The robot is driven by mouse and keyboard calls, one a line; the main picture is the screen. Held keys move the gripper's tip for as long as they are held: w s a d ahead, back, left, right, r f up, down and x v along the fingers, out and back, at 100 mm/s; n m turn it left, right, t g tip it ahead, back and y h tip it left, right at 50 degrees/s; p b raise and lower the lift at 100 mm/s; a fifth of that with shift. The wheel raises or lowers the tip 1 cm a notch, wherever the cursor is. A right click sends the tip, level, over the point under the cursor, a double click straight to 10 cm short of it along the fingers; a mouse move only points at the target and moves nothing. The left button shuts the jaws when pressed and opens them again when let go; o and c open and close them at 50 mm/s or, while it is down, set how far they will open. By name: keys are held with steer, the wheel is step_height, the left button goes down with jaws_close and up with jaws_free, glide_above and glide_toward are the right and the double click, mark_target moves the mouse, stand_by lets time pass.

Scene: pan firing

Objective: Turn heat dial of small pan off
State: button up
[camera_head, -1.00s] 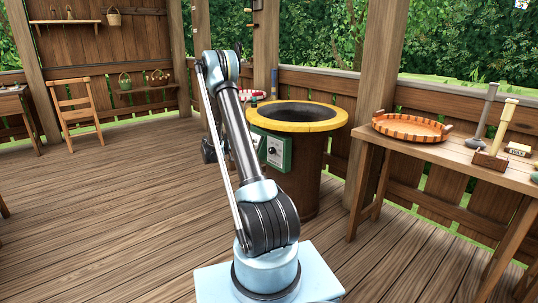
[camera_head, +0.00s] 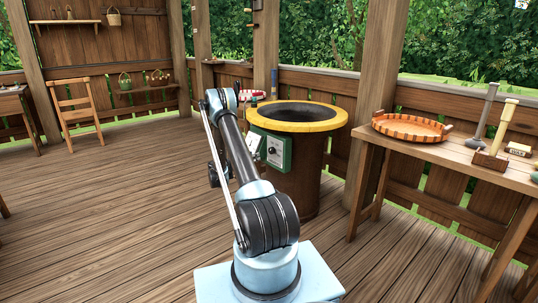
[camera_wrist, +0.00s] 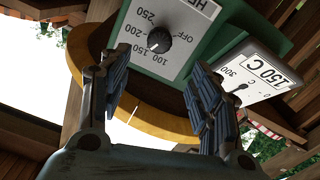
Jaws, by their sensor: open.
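The heat dial (camera_wrist: 158,41) is a dark round knob on a pale plate in the wrist view, with OFF and numbers around it. Its white mark seems to point toward 100 to 150, but is small. In the head view the dial (camera_head: 272,150) sits on the green control box (camera_head: 287,152) of the round pan stand with a yellow rim (camera_head: 334,121). My gripper (camera_wrist: 155,68) is open and empty, its fingers apart on either side below the dial in the wrist view. No contact with the dial shows. In the head view my arm hides most of the gripper.
A white gauge plate marked 150 C (camera_wrist: 258,75) stands beside the dial, near the right finger. A wooden bench (camera_head: 455,155) with an orange tray (camera_head: 410,137) and tools stands at the right. The deck floor (camera_head: 110,200) at the left is clear.

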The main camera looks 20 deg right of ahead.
mark_target(270, 151)
steer(key=x, duration=1.3)
steer(key=shift+d, duration=0.15)
steer(key=c, duration=1)
